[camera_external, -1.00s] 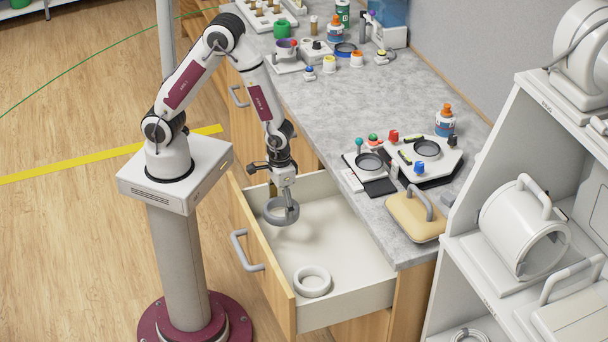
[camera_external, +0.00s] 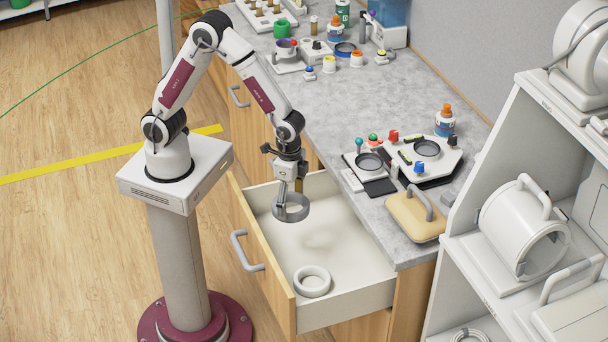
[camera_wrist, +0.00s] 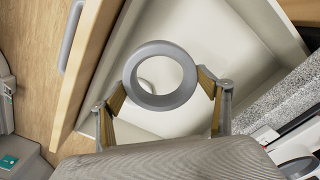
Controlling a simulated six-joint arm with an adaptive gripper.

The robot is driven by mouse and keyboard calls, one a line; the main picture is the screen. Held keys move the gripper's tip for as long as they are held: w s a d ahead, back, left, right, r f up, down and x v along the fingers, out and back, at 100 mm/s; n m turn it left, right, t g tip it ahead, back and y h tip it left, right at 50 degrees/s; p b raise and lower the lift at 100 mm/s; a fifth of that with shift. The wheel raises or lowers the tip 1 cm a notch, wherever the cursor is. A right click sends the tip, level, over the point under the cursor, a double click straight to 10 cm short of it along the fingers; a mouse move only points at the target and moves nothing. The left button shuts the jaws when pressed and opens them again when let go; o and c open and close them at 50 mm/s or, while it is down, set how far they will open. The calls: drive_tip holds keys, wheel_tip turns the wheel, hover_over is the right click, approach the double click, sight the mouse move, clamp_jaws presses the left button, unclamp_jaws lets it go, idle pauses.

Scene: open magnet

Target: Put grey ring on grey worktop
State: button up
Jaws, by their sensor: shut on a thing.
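The grey ring (camera_external: 291,215) is held by my gripper (camera_external: 290,197) above the open drawer, clear of its floor. In the wrist view the grey ring (camera_wrist: 160,76) sits between the two fingertips of my gripper (camera_wrist: 165,85), one on each side. The grey worktop (camera_external: 325,120) runs along the right of the arm, its edge beside and behind the drawer. A strip of the worktop (camera_wrist: 265,110) shows at the right in the wrist view.
The open drawer (camera_external: 350,245) holds a white ring (camera_external: 312,281) near its front. A tan block with a handle (camera_external: 415,217) stands at the worktop's near end. White plates with round recesses (camera_external: 425,160) lie behind it. The middle of the worktop is clear.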

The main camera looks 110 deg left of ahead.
drive_tip(key=shift+w+d+r, duration=0.15)
drive_tip(key=shift+d+r, duration=0.05)
drive_tip(key=shift+d, duration=0.2)
idle(1.3)
drive_tip(key=s+a+f+n, duration=0.4)
drive_tip(key=f, duration=0.1)
drive_tip(key=shift+s+a+f, duration=0.15)
drive_tip(key=shift+s+a, duration=0.05)
drive_tip(key=shift+s, duration=0.1)
drive_tip(key=shift+s+a+f+n, duration=0.1)
drive_tip(key=shift+f+n, duration=0.25)
drive_tip(key=shift+n, duration=0.8)
drive_tip(key=shift+s+a+f+n, duration=0.15)
drive_tip(key=shift+f+n, duration=0.15)
drive_tip(key=shift+n, duration=0.8)
drive_tip(key=shift+a+f+n, duration=0.1)
drive_tip(key=shift+f+n, duration=0.25)
drive_tip(key=shift+n, duration=0.8)
